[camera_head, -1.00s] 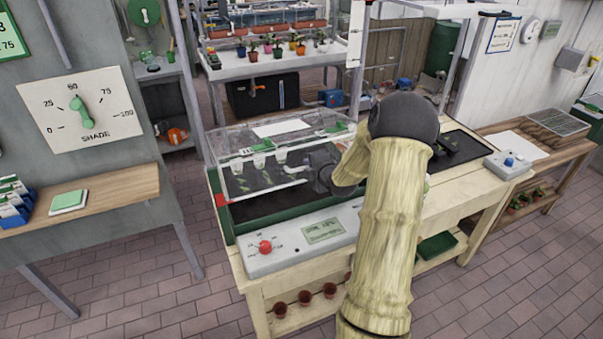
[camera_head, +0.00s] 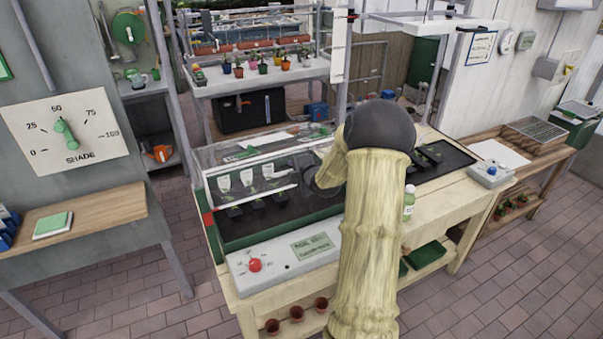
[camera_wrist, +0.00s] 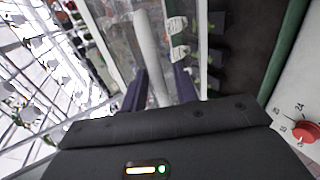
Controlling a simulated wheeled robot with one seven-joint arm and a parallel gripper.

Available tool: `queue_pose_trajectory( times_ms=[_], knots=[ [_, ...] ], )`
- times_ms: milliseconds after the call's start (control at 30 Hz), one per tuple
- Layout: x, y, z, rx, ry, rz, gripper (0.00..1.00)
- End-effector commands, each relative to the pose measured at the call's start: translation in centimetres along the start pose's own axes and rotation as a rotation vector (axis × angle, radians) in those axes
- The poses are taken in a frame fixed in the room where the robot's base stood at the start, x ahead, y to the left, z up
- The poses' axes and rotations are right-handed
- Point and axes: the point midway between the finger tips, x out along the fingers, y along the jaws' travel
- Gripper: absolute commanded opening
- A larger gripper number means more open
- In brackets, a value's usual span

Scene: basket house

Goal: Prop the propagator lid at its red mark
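The propagator (camera_head: 285,232) is a dark green tray on the wooden bench, with a clear lid (camera_head: 225,160) over it. The lid has a white bar (camera_head: 262,194) along its front edge, which sits above the tray rim. A red mark (camera_head: 208,218) shows at the tray's front left corner, close to the bar's left end; I cannot tell if they line up. In the wrist view, the fingers of my gripper (camera_wrist: 160,90) lie on both sides of the white bar (camera_wrist: 147,45) and appear closed on it. My arm hides the lid's right end in the head view.
A control panel with a red knob (camera_head: 255,264) is in front of the tray. A green-labelled bottle (camera_head: 408,203) stands right of my arm. A black tray (camera_head: 440,160) and a box with a blue button (camera_head: 490,173) are further right. A shade dial hangs at left.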

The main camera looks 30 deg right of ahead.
Motion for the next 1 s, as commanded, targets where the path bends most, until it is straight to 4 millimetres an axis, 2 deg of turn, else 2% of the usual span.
queue_pose_trajectory(
  times_ms=[267, 1000],
  knots=[
    [-2.9, -0.1, 0.1, -0.001, -0.003, 0.000, 0.30],
    [-15.2, 0.1, 0.0, -0.002, -0.003, 0.001, 0.30]
  ],
)
